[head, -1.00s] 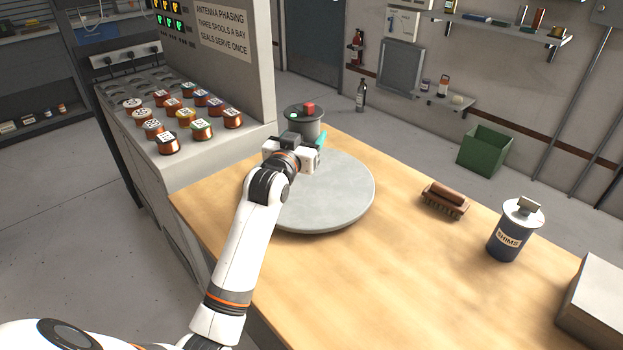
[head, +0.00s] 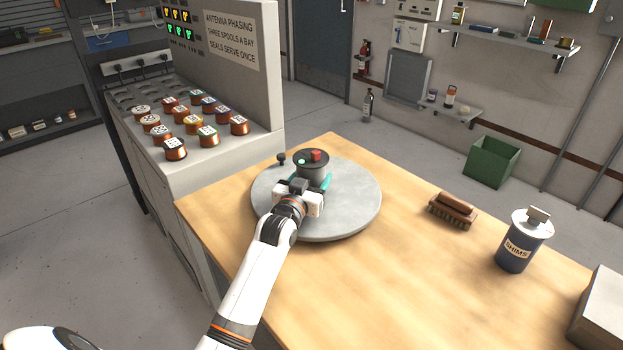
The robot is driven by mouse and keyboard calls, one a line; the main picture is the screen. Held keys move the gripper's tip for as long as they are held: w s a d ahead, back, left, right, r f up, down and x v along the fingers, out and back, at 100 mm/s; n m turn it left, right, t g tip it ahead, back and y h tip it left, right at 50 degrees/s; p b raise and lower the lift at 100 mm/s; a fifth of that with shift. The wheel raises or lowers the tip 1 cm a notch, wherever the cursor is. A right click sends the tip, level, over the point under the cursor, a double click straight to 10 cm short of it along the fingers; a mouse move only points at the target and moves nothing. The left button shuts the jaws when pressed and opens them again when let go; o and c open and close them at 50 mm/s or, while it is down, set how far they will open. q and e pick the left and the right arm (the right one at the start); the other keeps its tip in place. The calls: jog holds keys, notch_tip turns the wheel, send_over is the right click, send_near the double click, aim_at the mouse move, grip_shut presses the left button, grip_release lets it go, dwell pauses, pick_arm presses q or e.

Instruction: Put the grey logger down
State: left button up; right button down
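The grey logger (head: 313,171) is a short grey cylinder with a dark top, a red block and a small green light on it. It is upright over the far part of the round grey turntable (head: 345,213). My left gripper (head: 311,182) reaches in from the near side, with teal fingers on both sides of the logger; it appears shut on it. The wrist hides the logger's lower near side, so I cannot tell whether its base touches the disc. My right gripper is not in view.
A small black knob (head: 282,157) stands at the disc's far left edge. A brown brush (head: 453,211), a blue shims tin (head: 524,242) and a pale box (head: 602,308) are on the wooden bench (head: 400,270) to the right. A rack with wire spools (head: 207,136) stands left.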

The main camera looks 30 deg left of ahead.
pick_arm(q)
jog(key=shift+f, duration=0.15)
jog(key=o, duration=1)
jog(key=shift+c, duration=0.2)
jog(key=shift+o, duration=1.1)
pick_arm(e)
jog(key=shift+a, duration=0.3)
pick_arm(q)
jog(key=shift+r, duration=0.25)
jog(key=s, duration=0.4)
jog(key=s+d, duration=0.1)
jog(key=s, duration=0.7)
jog(key=shift+d, duration=0.35)
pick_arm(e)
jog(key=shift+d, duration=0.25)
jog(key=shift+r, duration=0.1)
